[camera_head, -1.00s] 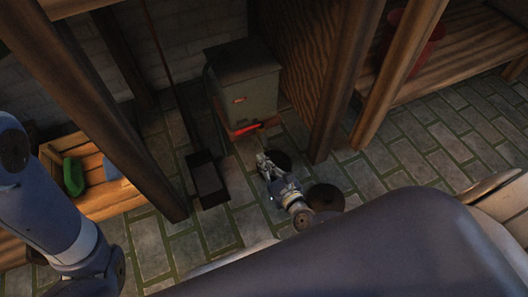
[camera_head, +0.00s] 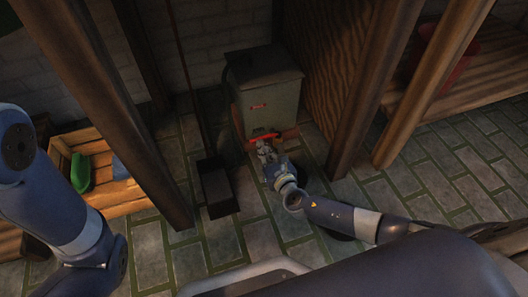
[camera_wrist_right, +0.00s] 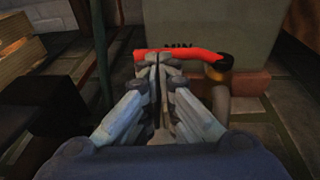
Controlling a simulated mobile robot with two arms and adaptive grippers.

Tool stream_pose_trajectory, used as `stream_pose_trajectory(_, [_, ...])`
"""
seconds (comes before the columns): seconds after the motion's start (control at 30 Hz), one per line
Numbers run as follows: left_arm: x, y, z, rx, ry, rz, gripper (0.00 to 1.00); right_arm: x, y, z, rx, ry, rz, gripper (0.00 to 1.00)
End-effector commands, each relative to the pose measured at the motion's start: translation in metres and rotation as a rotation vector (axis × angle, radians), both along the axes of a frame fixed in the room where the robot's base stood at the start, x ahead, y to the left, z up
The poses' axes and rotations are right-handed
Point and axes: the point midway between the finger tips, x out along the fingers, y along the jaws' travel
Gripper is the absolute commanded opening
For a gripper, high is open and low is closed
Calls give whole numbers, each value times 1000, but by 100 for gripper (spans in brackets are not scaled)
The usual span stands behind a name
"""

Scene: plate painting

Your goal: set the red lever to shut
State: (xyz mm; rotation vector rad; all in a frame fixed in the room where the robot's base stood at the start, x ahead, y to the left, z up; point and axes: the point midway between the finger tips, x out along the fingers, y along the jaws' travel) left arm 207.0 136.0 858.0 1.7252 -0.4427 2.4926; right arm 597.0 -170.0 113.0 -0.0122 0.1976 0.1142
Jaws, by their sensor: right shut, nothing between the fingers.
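The red lever (camera_head: 262,136) is at the foot of the grey metal box (camera_head: 268,95) in the head view. In the right wrist view the lever (camera_wrist_right: 185,55) lies roughly level across the picture, with its pivot end at the right by a brass-coloured fitting (camera_wrist_right: 218,75). My right gripper (camera_head: 264,147) is shut and empty, with its fingertips right at the lever's near side. In the wrist view the fingertips (camera_wrist_right: 160,62) overlap the lever's left half; I cannot tell whether they touch it. My left arm shows at the left, but its gripper is out of view.
A dark open-topped box (camera_head: 217,188) stands on the floor left of the gripper. A wooden crate (camera_head: 115,195) with a green item is further left. Wooden posts (camera_head: 368,90) stand to the right. Dark lettering (camera_wrist_right: 178,46) shows on the box above the lever.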

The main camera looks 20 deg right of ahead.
Motion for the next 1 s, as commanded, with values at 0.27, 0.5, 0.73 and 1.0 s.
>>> stream_pose_trajectory(0.27, [0, 0, 6, 0, 0, 0, 0, 9, 5, 1, 6, -2, -60, 0])
stream_pose_trajectory(0.5, [0, 0, 8, 1, 0, 0, 0, 18, 5, 0, 3, -2, -113, 0])
stream_pose_trajectory(0.73, [0, 0, 7, 1, 0, 0, 0, 19, 4, 0, 3, -4, -114, 0])
stream_pose_trajectory(1.0, [1, 0, 10, 1, 3, 1, 0, 21, -2, 3, 2, -3, -114, 0])
